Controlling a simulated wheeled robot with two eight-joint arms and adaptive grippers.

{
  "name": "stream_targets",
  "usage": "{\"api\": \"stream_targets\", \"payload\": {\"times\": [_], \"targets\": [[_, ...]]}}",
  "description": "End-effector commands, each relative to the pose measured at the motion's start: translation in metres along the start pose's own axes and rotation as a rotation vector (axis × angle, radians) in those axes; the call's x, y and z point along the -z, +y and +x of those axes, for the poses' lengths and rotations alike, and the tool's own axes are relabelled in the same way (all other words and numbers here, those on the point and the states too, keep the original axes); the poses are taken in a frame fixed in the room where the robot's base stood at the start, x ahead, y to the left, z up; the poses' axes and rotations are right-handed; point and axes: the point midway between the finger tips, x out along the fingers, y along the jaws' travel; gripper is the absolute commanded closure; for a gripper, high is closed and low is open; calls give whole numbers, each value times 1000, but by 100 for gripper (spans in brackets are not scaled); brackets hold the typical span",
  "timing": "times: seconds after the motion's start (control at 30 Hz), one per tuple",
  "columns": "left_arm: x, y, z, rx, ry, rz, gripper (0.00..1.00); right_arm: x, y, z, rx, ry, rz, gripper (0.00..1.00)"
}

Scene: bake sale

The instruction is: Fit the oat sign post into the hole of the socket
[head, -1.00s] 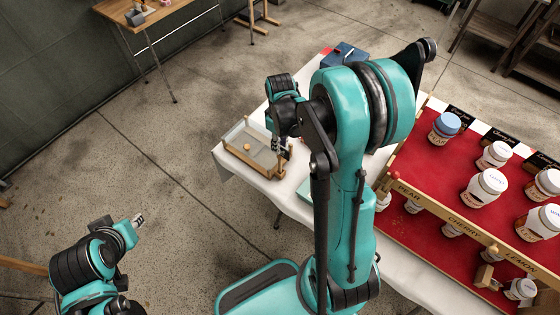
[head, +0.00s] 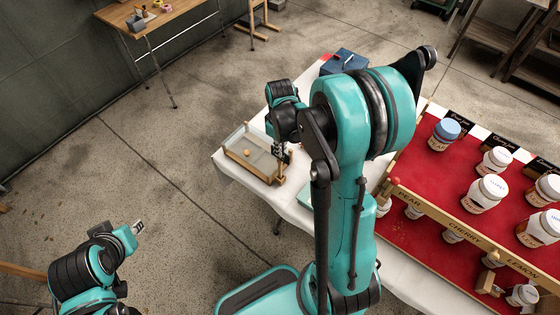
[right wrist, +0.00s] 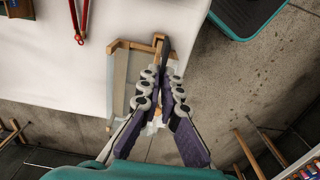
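A small black sign with pale marks (head: 281,152), which I take to be the oat sign, is at the near right corner of a shallow wooden tray. My right gripper (head: 277,143) is at this sign. In the right wrist view the fingers (right wrist: 164,84) close in on the dark sign plate (right wrist: 165,48), seen nearly edge-on. A wooden post or block (head: 281,172) stands below the sign; wood also shows beside the plate in the right wrist view (right wrist: 158,38). The socket hole is not visible. My left gripper (head: 139,227) hangs over the floor, away from the table.
The wooden tray (head: 238,157) has a clear panel and a small round item inside. A red stepped stand (head: 425,180) with several jars fills the table's right. A blue box (head: 344,62) is at the back. Red-handled tongs (right wrist: 79,20) lie on the white cloth.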

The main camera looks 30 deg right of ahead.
Motion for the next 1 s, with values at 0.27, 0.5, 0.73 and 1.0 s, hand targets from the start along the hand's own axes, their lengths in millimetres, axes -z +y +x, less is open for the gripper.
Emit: {"api": "stream_targets", "payload": {"times": [0.27, 0.5, 0.73, 1.0], "targets": [[8, 0, -10, 0, 0, 0, 71, 0, 0, -17, 0, 0, 0, 100], [13, 0, -18, 0, 0, 0, 71, 0, 0, -30, 0, 0, 0, 100], [18, 0, -25, 0, 0, 0, 71, 0, 0, -42, 0, 0, 0, 100], [20, 0, -28, 0, 0, 0, 71, 0, 0, -47, 0, 0, 0, 100]]}}
